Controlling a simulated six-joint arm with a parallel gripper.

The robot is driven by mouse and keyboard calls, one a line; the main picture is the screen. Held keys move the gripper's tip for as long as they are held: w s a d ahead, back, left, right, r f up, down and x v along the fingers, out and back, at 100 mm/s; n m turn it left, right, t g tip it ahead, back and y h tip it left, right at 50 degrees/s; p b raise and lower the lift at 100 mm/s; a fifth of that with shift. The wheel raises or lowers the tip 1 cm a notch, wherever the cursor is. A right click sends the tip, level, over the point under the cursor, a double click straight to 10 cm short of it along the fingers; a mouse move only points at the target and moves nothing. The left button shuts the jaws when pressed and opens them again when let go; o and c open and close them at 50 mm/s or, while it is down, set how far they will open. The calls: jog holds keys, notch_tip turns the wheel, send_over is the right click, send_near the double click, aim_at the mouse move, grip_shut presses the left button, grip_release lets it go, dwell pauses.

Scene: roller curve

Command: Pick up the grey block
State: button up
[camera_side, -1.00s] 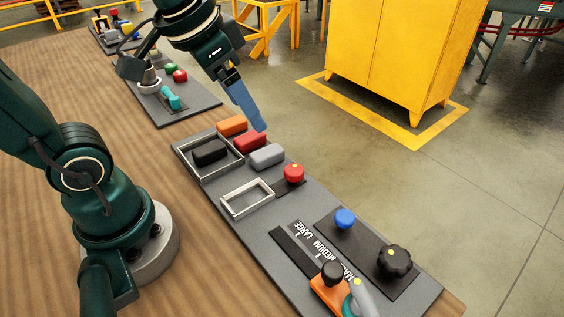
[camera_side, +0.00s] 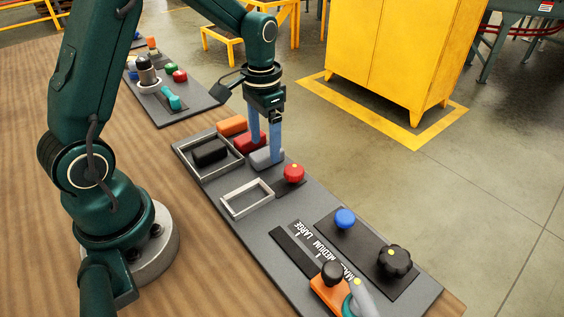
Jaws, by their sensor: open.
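The grey block (camera_side: 264,161) lies on the dark panel, between the red block and the red knob. My gripper (camera_side: 265,151) points straight down over it, with its blue fingers open. I cannot tell whether the fingers touch the grey block.
The red block (camera_side: 247,143) and orange block (camera_side: 232,126) lie beside it. A black block (camera_side: 209,152) sits in a grey frame (camera_side: 214,174). An empty light frame (camera_side: 246,199) and a red knob (camera_side: 293,173) are close by. Blue (camera_side: 345,218) and black (camera_side: 394,261) knobs stand lower right.

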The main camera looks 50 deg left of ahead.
jog(key=shift+f, duration=1.2)
jog(key=shift+c, duration=0.3)
grip_shut()
jog(key=shift+r, duration=0.1)
